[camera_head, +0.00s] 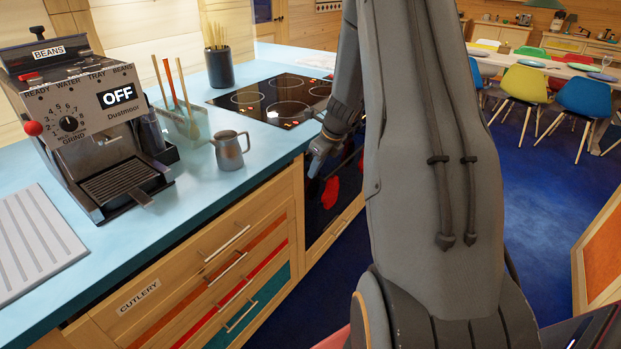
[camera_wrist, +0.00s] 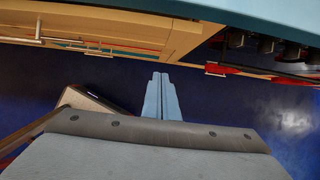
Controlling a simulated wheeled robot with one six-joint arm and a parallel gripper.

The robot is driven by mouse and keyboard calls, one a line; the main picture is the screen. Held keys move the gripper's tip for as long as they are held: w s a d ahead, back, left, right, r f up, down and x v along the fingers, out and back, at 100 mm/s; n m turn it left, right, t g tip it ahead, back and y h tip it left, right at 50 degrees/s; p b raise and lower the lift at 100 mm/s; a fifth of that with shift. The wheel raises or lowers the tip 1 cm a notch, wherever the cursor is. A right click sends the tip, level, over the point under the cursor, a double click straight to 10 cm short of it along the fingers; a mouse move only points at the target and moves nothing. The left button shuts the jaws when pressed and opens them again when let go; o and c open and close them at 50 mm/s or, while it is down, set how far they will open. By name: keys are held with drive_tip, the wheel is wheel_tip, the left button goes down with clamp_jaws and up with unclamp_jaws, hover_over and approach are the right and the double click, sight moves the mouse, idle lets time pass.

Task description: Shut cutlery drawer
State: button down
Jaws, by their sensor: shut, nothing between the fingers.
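The cutlery drawer (camera_head: 180,275) is the wide wooden top front under the blue counter, with a CUTLERY label and a bar handle (camera_head: 227,243). A dark strip shows between its top left edge and the counter; I cannot tell whether it is fully shut. My gripper (camera_head: 315,168) is shut and empty, beyond the right end of the drawer stack, in front of the oven. In the wrist view its blue-grey fingers (camera_wrist: 160,80) are together, pointing toward the cabinet corner and apart from the drawer handles.
The coffee machine (camera_head: 90,125), metal jug (camera_head: 229,150) and utensil holder (camera_head: 183,122) stand on the counter (camera_head: 180,210). The oven (camera_head: 340,185) with red items is right of the drawers. Blue floor (camera_head: 540,200) is open at right; a wooden cabinet (camera_head: 600,255) stands at the right edge.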

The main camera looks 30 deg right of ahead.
drive_tip(key=t+y+b, duration=0.5)
drive_tip(key=t+b, duration=0.8)
drive_tip(key=b, duration=0.4)
approach(300, 181)
drive_tip(key=p+x, duration=0.1)
drive_tip(key=x, duration=0.5)
drive_tip(key=shift+w, duration=0.25)
